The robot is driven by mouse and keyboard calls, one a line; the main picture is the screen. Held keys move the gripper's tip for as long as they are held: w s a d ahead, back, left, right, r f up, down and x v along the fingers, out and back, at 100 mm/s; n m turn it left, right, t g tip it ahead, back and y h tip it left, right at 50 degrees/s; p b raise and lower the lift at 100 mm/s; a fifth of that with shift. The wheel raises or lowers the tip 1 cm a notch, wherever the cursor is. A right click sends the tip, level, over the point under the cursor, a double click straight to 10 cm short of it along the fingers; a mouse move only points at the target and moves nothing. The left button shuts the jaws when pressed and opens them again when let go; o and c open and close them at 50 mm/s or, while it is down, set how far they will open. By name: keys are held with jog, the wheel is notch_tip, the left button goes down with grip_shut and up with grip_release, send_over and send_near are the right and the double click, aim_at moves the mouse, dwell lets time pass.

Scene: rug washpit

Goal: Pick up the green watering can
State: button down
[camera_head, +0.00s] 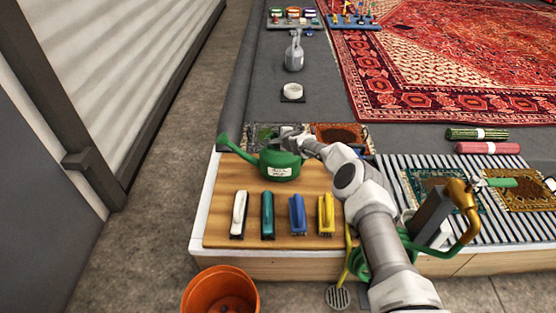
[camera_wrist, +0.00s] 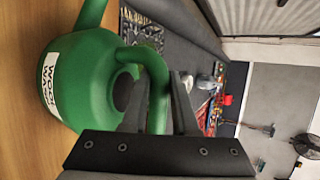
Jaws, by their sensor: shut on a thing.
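The green watering can (camera_head: 266,163) is at the back of the wooden board, upright, its long spout pointing left. A white label is on its front. In the wrist view its round body (camera_wrist: 92,85) fills the left side, with the label partly cut off. My gripper (camera_head: 292,138) reaches the can's top from the right. In the wrist view my gripper's dark fingers (camera_wrist: 165,100) are shut on the can's green handle beside its dark opening. The can's base seems to be at the board, but I cannot tell if it touches.
The wooden board (camera_head: 225,205) holds a white, a teal, a blue and a yellow brush in front of the can. An orange bucket (camera_head: 222,293) stands on the floor in front. A slatted rack (camera_head: 405,180) and a brass tap (camera_head: 464,195) are to the right.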

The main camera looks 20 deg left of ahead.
jog(key=shift+w+r, duration=0.15)
jog(key=shift+r, duration=0.1)
jog(key=shift+r+p, duration=0.95)
jog(key=shift+r, duration=1)
jog(key=w+d+r+p, duration=0.2)
jog(key=w+d+r, duration=0.3)
jog(key=d, duration=0.5)
notch_tip(320, 180, up, 2)
jog(key=shift+w+d, duration=0.15)
jog(key=shift+w, duration=0.1)
